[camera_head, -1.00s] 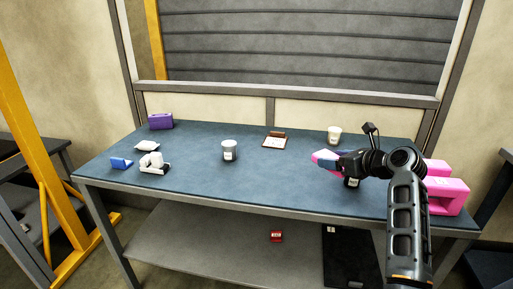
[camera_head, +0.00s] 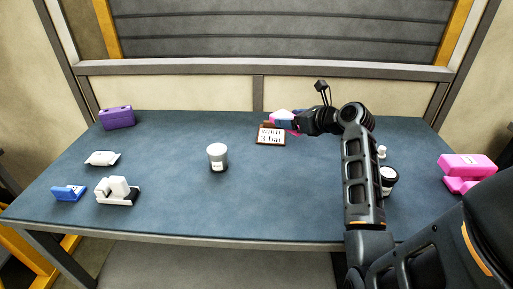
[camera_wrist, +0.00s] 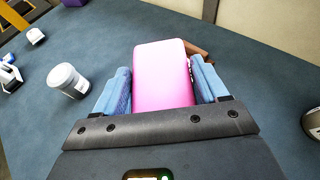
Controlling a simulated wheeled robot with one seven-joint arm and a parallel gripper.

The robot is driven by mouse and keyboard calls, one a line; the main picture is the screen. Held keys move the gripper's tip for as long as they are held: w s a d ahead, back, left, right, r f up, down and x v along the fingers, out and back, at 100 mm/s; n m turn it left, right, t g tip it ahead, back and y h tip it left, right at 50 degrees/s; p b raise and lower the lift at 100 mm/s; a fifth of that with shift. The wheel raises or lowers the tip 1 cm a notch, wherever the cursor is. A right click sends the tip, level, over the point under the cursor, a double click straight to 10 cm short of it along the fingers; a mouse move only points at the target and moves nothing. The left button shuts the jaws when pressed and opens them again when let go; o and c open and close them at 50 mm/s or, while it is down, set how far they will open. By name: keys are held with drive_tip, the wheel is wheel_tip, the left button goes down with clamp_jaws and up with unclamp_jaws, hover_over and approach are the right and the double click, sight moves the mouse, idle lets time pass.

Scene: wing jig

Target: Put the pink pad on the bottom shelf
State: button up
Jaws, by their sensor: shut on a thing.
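The pink pad (camera_wrist: 163,75) is clamped between the two blue fingers of my gripper (camera_wrist: 162,88) in the wrist view. In the head view my gripper (camera_head: 286,121) is above the back middle of the table, and only a small part of the pink pad (camera_head: 281,114) shows there.
A white-and-grey cup (camera_head: 217,157) stands mid-table. At the left are a purple case (camera_head: 117,117), a white packet (camera_head: 102,158), a blue item (camera_head: 68,192) and a white dispenser (camera_head: 118,190). A dark jar (camera_head: 388,180) and pink blocks (camera_head: 466,172) are at the right. The front middle of the tabletop is clear.

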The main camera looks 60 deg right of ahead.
hover_over(260, 156)
wheel_tip(260, 156, down, 6)
drive_tip(key=shift+s+r+p, duration=0.1)
drive_tip(key=shift+r+p, duration=0.05)
drive_tip(key=shift+p, duration=0.2)
drive_tip(key=shift+f, duration=2)
drive_tip(key=o, duration=1)
drive_tip(key=shift+f, duration=0.1)
drive_tip(key=shift+o, duration=0.2)
